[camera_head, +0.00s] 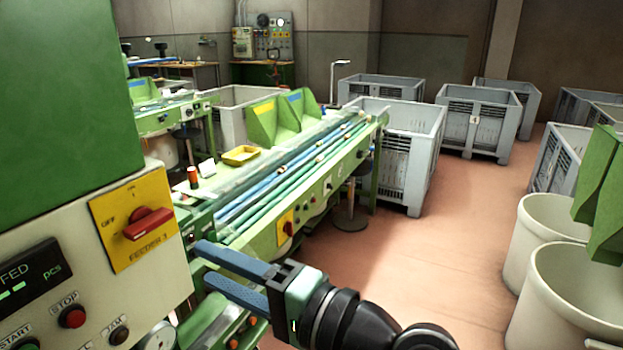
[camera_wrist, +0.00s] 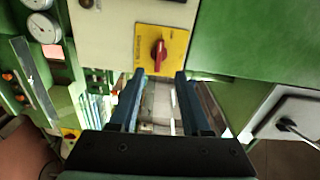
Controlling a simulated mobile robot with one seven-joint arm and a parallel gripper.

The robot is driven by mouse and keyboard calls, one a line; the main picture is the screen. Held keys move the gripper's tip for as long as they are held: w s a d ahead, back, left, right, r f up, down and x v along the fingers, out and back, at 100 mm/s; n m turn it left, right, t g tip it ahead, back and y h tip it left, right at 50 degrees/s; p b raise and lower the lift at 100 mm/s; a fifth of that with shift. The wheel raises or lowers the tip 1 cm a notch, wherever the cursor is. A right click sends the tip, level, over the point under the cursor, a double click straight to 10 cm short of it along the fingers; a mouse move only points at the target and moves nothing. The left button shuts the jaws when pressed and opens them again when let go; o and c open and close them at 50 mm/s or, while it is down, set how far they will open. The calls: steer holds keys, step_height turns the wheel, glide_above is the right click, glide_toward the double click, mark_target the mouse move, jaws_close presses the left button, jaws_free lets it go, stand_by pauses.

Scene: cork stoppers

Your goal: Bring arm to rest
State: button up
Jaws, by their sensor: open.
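My gripper (camera_head: 205,268) shows low in the middle of the head view. Its two blue fingers are apart, with nothing between them, and point left toward the feeder's control panel. In the wrist view my gripper (camera_wrist: 158,78) is also open and empty. Ahead of it there is a red rotary switch (camera_wrist: 159,55) on a yellow plate. The same red switch (camera_head: 149,223) shows on the cream panel in the head view, left of and above the fingers. The fingers look apart from it, though the exact gap is hard to tell.
A green sorting line (camera_head: 300,180) with long belts runs behind my gripper, with a yellow tray (camera_head: 240,155) on it. Grey crates (camera_head: 405,140) stand behind. Cream bins (camera_head: 560,290) stand at right. The reddish floor (camera_head: 450,240) between is open.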

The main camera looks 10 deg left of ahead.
steer(key=w+d+r+n+t+h, duration=0.1)
steer(key=w+d+r+t+h, duration=0.1)
steer(key=d+r+t+h, duration=0.35)
steer(key=w+d+r+n+t+h, duration=0.1)
steer(key=w+d+r+t+h, duration=0.15)
steer(key=r+t, duration=0.5)
steer(key=s+d+r+t+h, duration=0.3)
steer(key=s+r+t+h, duration=0.1)
steer(key=r, duration=0.3)
steer(key=s+d+r+n+t+h, duration=0.1)
steer(key=s+d+r+t+h, duration=0.3)
steer(key=s+r, duration=0.2)
step_height(320, 180, up, 2)
steer(key=shift+s+r+n+h, duration=0.15)
steer(key=shift+s+n+h, duration=0.15)
steer(key=shift+s+h, duration=0.1)
